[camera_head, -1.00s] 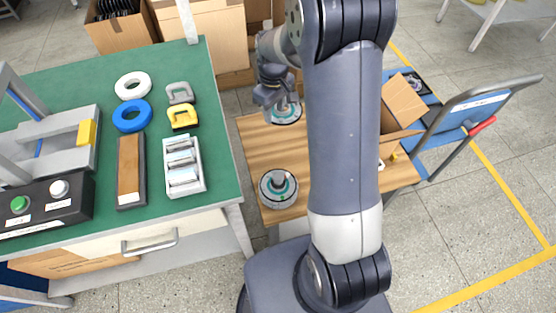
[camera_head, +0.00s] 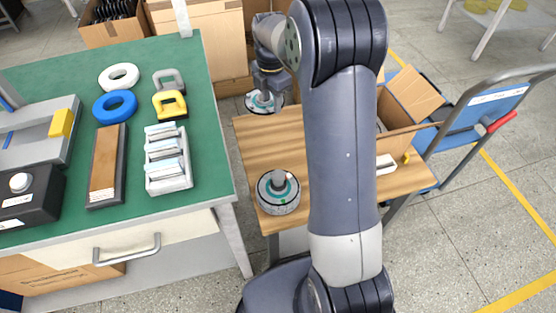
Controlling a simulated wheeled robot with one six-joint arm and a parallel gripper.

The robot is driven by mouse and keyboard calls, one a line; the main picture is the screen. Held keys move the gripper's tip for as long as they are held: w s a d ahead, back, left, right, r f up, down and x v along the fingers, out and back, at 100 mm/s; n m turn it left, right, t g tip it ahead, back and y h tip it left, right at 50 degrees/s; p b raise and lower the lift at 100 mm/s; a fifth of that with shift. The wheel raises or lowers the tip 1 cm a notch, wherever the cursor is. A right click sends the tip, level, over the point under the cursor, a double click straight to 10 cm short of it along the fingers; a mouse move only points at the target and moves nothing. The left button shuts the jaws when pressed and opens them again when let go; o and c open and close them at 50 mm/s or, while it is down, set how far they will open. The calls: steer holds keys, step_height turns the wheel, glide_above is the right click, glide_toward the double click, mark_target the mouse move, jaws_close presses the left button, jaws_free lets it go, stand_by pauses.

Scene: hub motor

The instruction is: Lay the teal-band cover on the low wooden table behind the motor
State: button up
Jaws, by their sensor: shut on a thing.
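The cover (camera_head: 264,103), a grey disc with a teal band, hangs in my gripper (camera_head: 266,88) at the far end of the low wooden table (camera_head: 262,148). In the picture it overlaps the table's far edge; I cannot tell how high above the top it is. My gripper is shut on it from above, and the fingertips are small and partly hidden. The motor (camera_head: 278,194), round with a teal ring and a central shaft, stands on the near left part of the table. My arm hides the middle of the table.
A green workbench (camera_head: 60,75) with blue and white rings, yellow and grey clamps and a white tray (camera_head: 168,172) is on the left. An open cardboard box (camera_head: 412,100) stands right of my arm, with a blue cart (camera_head: 480,110) beyond. Bare table lies between motor and cover.

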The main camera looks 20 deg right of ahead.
mark_target(272, 108)
step_height(272, 108, down, 18)
steer(key=b, duration=0.3)
steer(key=shift+r, duration=0.1)
steer(key=shift+f+b, duration=0.2)
steer(key=shift+b, duration=0.1)
steer(key=o, duration=1)
steer(key=shift+o, duration=0.2)
step_height(272, 108, up, 12)
steer(key=p, duration=0.2)
steer(key=shift+r+p, duration=0.2)
steer(key=shift+p, duration=0.1)
